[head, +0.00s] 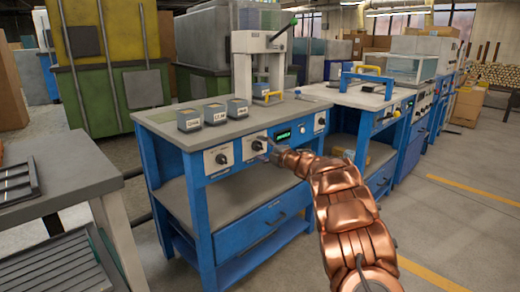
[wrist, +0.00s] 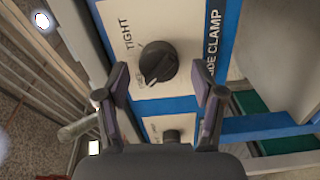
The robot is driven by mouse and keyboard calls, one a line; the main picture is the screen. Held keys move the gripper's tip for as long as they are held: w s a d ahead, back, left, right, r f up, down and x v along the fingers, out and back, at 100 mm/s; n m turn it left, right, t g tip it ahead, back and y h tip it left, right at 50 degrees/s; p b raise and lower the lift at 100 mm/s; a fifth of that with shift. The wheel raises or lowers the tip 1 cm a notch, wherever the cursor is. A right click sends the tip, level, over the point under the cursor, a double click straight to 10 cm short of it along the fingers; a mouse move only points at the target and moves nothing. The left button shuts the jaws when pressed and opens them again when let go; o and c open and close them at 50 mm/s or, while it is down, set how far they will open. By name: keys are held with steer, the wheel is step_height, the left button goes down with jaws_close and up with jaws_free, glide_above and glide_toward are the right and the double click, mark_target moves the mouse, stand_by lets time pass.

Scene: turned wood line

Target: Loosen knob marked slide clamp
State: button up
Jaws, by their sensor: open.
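The slide clamp knob (wrist: 160,62) is round and black on a cream plate, with "TIGHT" printed beside it and "DE CLAMP" readable along the plate's edge. A pale pointer mark on it faces the lower left of the wrist view, near small print I cannot read surely. My gripper (wrist: 165,92) is open, its two dark fingers on either side of the knob in that view, with no contact visible. In the head view my gripper (head: 266,144) is at the blue bench's front panel, by the knob (head: 257,146), which it partly covers.
A second black knob (wrist: 172,136) is below in the wrist view; it shows left of my gripper in the head view (head: 222,158). A green display (head: 283,135) and another knob (head: 320,121) are to the right. Several labelled blocks (head: 214,114) stand on the bench top (head: 172,121).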

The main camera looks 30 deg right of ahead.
steer(key=v, duration=1.1)
stand_by(0.3)
steer(key=s+a+r+m+g+h+p, duration=0.1)
steer(key=s+r+m+g+h+p, duration=0.2)
steer(key=r+m+h+p, duration=0.55)
steer(key=s+r+m+g+h+p, duration=0.3)
steer(key=r+m+p, duration=0.25)
steer(key=r, duration=0.55)
steer(key=s+a+r+m+g+y+p, duration=0.1)
steer(key=s+a+g+p, duration=0.5)
steer(key=s+a, duration=1.1)
steer(key=s+a+r+m+g+y+p, duration=0.1)
steer(key=s+a+m+g+y+p, duration=0.3)
steer(key=s+a+p, duration=0.9)
steer(key=s+a+g+y, duration=0.2)
steer(key=s+a+g, duration=0.1)
steer(key=s, duration=0.9)
steer(key=shift+s+a+r+m, duration=0.2)
steer(key=shift+s+a+m, duration=0.15)
steer(key=shift+a, duration=0.55)
steer(key=shift+y, duration=0.25)
